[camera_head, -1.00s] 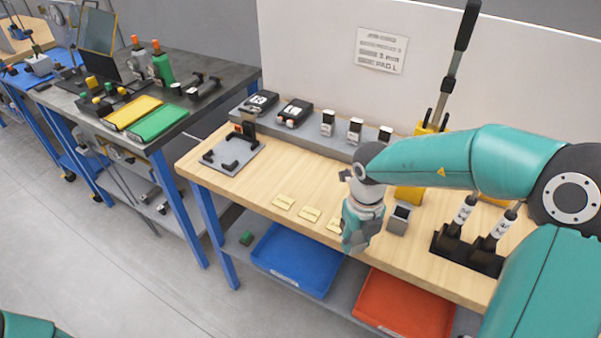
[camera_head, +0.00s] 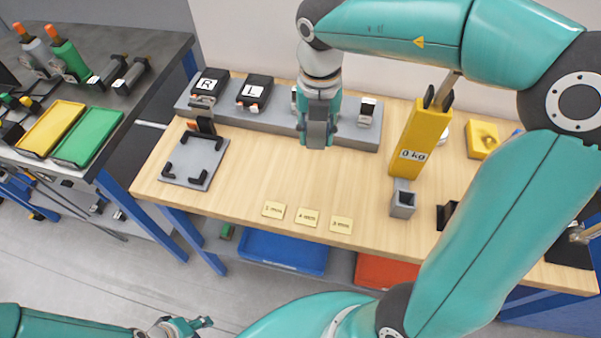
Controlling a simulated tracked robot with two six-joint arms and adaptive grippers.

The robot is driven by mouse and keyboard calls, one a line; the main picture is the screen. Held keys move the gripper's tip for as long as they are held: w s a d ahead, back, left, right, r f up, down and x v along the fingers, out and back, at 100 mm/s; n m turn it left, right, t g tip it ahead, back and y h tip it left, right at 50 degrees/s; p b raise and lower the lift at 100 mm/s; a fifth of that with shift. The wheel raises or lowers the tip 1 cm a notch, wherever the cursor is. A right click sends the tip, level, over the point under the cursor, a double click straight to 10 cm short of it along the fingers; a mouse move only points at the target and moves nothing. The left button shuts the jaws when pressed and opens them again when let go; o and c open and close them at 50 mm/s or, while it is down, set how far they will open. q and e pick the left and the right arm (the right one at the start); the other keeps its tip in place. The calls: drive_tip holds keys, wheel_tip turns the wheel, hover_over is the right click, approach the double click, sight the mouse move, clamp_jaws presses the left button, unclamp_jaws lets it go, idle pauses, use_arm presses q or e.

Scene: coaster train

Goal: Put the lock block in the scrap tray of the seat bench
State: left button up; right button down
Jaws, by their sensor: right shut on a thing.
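My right gripper (camera_head: 317,135) points down in front of the grey raised shelf (camera_head: 225,116) at the back of the wooden bench. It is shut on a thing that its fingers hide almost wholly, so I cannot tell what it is. A white-faced small block (camera_head: 366,110) stands on the shelf to the right of it; I cannot tell whether any such block is the lock block. A blue tray (camera_head: 283,252) and a red tray (camera_head: 378,271) lie below the benchtop; no scrap label is readable. My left gripper (camera_head: 205,323) is low at the bottom edge, its opening unclear.
A grey plate with black corners (camera_head: 195,160) lies left on the benchtop. Black R (camera_head: 209,82) and L (camera_head: 254,92) blocks sit on the shelf. A yellow "0 kg" post (camera_head: 420,138) and a grey socket (camera_head: 403,204) stand right. The middle benchtop is mostly clear.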

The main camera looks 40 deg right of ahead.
sight(312, 190)
wheel_tip(312, 190, down, 18)
drive_tip(key=shift+a+r+b, duration=0.1)
drive_tip(key=shift+a+b, duration=0.05)
drive_tip(key=shift+b, duration=0.5)
drive_tip(key=c, duration=0.7)
unclamp_jaws()
